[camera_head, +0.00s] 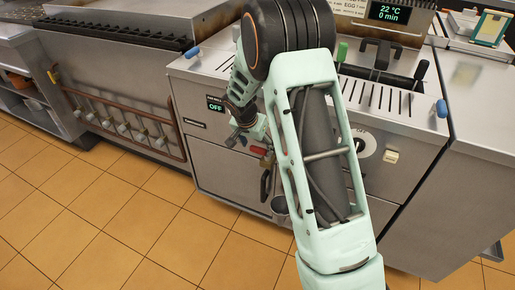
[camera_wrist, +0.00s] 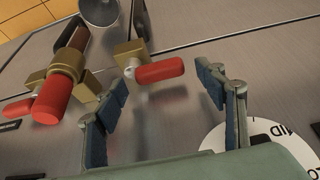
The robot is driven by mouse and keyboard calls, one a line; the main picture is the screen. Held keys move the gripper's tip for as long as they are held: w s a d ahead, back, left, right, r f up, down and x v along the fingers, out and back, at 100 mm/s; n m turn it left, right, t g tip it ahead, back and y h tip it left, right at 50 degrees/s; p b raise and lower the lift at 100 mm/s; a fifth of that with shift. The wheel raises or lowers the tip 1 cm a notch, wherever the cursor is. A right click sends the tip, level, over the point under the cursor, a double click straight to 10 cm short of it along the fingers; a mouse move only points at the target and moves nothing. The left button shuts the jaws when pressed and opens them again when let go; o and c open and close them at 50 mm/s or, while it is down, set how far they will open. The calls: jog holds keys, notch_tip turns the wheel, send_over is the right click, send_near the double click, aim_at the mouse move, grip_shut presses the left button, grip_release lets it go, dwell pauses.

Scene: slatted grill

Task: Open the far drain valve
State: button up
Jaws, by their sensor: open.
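Two brass valves with red handles show in the wrist view. One red handle (camera_wrist: 160,71) on a brass body (camera_wrist: 130,52) lies just beyond and between my fingertips, pointing to the right. The other red handle (camera_wrist: 52,103) is at the left, outside my fingers, on a larger brass valve (camera_wrist: 68,68) with a brown pipe. My gripper (camera_wrist: 163,92) is open and empty, and I see no contact with either handle. In the head view my gripper (camera_head: 243,136) is at the front panel, above a small red part (camera_head: 259,150); my arm hides much of this area.
A white dial (camera_wrist: 265,138) is close to my right finger; it also shows in the head view (camera_head: 363,145). A grey cup-shaped outlet (camera_head: 280,205) hangs below the valves. Several valves line a brown pipe (camera_head: 130,104) at left. The tiled floor (camera_head: 150,235) is clear.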

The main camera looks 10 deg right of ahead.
jog(key=shift+w+d+f, duration=0.1)
jog(key=shift+w+f, duration=0.1)
jog(key=shift+f, duration=0.3)
jog(key=c, duration=1.1)
